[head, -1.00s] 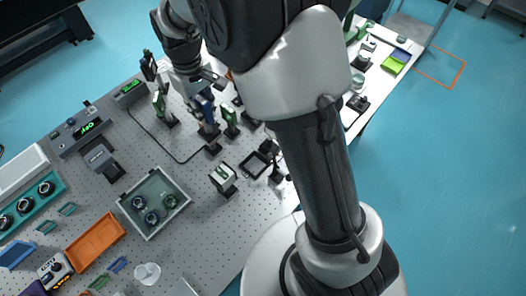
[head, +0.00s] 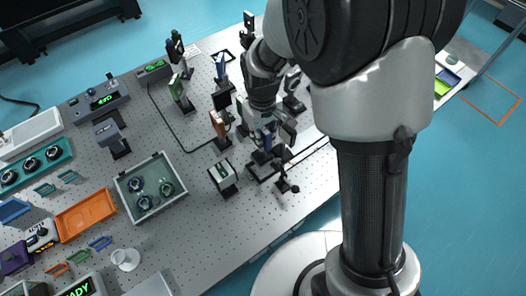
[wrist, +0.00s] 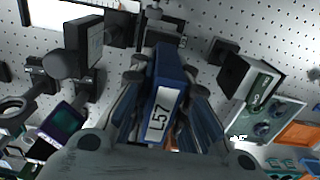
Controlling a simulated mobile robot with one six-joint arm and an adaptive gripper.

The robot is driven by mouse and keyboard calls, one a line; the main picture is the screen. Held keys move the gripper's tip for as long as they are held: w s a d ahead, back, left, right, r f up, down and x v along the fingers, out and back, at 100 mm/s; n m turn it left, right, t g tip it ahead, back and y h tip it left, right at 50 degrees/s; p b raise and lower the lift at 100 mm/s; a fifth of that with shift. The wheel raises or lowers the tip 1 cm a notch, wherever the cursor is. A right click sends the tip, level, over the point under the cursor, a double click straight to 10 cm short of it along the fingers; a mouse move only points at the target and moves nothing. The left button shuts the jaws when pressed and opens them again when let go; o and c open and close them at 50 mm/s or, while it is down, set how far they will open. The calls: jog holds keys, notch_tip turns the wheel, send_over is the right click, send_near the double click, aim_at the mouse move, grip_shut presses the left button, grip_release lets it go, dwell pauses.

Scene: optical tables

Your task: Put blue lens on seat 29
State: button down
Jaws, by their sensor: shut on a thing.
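The blue lens (wrist: 167,90), a blue block with a white label reading L57, sits between the fingers of my gripper (wrist: 165,105) in the wrist view. My gripper (head: 268,138) is shut on it. In the head view the blue lens (head: 264,141) is small and partly covered by my fingers. It is over a dark square seat (head: 262,171) near the front edge of the table. I cannot tell whether lens and seat touch. No number 29 is readable on any seat.
A white-faced block (head: 222,176) on a dark post stands just left of my gripper. An orange-brown mount (head: 218,124) and a green one (head: 179,90) stand behind it. A grey bin (head: 150,189) and an orange tray (head: 86,215) are further left. Bare perforated tabletop (head: 225,225) lies in front.

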notch_tip(320, 180, down, 7)
jog(key=shift+w+b, duration=0.1)
jog(key=shift+b, duration=0.6)
jog(key=shift+r, duration=0.1)
jog(key=c, duration=2)
grip_release()
jog(key=shift+f, duration=0.25)
jog(key=o, duration=0.5)
jog(key=shift+c, duration=0.2)
jog(key=shift+r, duration=0.1)
notch_tip(320, 180, up, 12)
jog(key=p, duration=0.2)
jog(key=shift+r+p, duration=0.2)
jog(key=shift+p, duration=0.2)
